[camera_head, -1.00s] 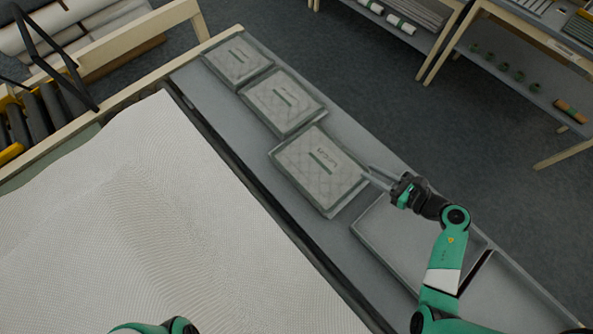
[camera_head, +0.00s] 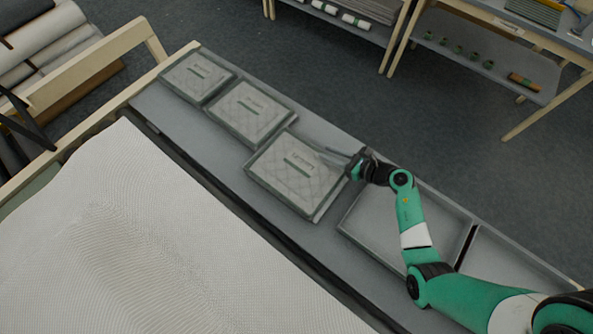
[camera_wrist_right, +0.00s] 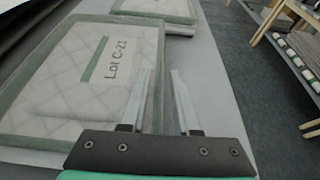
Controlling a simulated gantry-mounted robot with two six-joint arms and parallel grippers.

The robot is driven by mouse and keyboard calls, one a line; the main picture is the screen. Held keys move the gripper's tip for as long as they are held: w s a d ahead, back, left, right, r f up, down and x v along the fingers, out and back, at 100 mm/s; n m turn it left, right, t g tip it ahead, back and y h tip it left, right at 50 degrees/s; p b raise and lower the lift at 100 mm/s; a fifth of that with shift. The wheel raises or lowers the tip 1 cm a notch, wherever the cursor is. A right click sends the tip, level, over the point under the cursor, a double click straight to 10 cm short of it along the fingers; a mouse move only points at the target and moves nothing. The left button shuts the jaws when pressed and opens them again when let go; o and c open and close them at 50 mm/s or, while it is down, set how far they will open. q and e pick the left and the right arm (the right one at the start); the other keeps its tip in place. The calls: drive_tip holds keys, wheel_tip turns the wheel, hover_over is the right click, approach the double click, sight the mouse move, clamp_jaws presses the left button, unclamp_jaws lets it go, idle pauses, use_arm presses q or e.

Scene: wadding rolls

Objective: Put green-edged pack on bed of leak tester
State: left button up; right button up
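A pale quilted pack with a dark green-grey edge and a green bar (camera_head: 298,175) lies flat on the grey bench. My right gripper (camera_head: 334,153) is open and empty at the near pack's right edge. In the wrist view its fingers (camera_wrist_right: 162,85) are apart, one over the pack's border and one beyond it; contact cannot be told. My left gripper is out of view. I cannot identify a leak tester.
Two empty shallow grey trays, one (camera_head: 400,225) beneath my right arm and one (camera_head: 505,270) beside it, sit right of the packs. White wadding (camera_head: 130,240) covers the left foreground. A shelf with rolls (camera_head: 345,17) and another with green pieces (camera_head: 480,60) stand across the floor.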

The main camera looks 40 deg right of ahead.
drive_tip(key=shift+x, duration=0.8)
drive_tip(key=shift+s, duration=0.1)
clamp_jaws()
drive_tip(key=shift+r, duration=0.25)
drive_tip(key=r, duration=0.1)
drive_tip(key=r+p, duration=0.2)
drive_tip(key=r, duration=0.1)
drive_tip(key=shift+s+d, duration=0.1)
drive_tip(key=shift+s, duration=0.25)
drive_tip(key=s+r, duration=0.1)
drive_tip(key=s+r+p, duration=0.1)
drive_tip(key=r, duration=0.1)
drive_tip(key=s+r+p, duration=0.1)
drive_tip(key=s, duration=0.1)
drive_tip(key=shift+d+r, duration=0.3)
drive_tip(key=shift+d, duration=0.05)
drive_tip(key=v, duration=1)
drive_tip(key=shift+p, duration=0.45)
